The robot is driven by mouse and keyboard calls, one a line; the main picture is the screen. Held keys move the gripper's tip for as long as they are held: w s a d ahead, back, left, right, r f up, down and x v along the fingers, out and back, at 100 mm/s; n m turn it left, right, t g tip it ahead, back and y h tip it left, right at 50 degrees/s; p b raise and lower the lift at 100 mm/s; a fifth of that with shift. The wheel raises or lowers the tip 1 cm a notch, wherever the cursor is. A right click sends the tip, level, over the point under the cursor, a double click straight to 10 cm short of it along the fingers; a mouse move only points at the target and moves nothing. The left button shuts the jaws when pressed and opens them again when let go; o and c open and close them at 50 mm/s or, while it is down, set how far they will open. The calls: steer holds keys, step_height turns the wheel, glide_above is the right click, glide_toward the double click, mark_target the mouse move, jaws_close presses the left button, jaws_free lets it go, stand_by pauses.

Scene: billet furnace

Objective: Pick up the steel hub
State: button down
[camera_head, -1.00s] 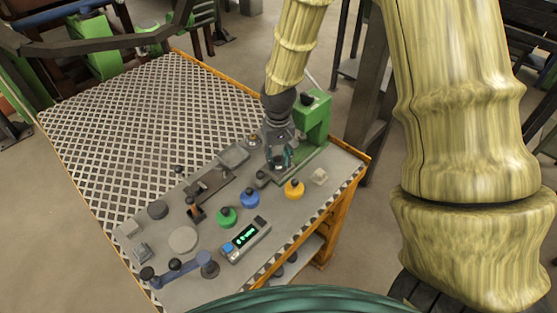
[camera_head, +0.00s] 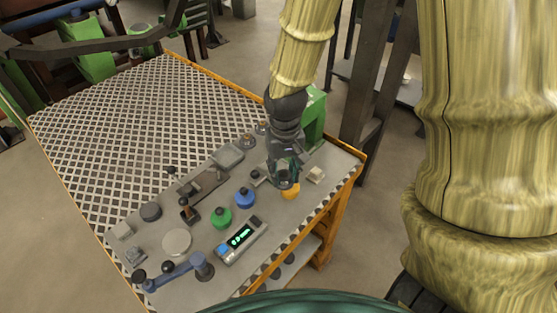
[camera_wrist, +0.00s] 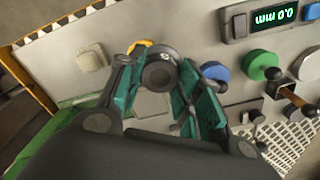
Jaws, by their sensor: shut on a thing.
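The steel hub (camera_wrist: 160,72) is a dark grey round piece with a ring-like face, seen between the fingers in the wrist view. My gripper (camera_wrist: 158,82) is shut on it, with a teal-padded finger on each side. In the head view my gripper (camera_head: 285,178) hangs low over the right part of the bench, in front of the green stand (camera_head: 314,118). The fingers mostly hide the hub there.
A blue knobbed piece (camera_head: 245,199), a green one (camera_head: 221,217) and a digital readout (camera_head: 241,240) stand left of the gripper. A pale block (camera_head: 315,174) is close on its right. A blue lever tool (camera_head: 180,273) lies at the front. The bench's patterned left part (camera_head: 120,120) is clear.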

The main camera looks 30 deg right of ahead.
steer(key=s+p, duration=0.1)
steer(key=s, duration=0.1)
steer(key=s+p, duration=0.1)
steer(key=s+a+p, duration=0.1)
steer(key=s+p, duration=0.1)
steer(key=shift+s+a+r, duration=0.1)
steer(key=shift+s+r, duration=0.25)
steer(key=shift+s+f, duration=0.1)
steer(key=shift+s, duration=0.05)
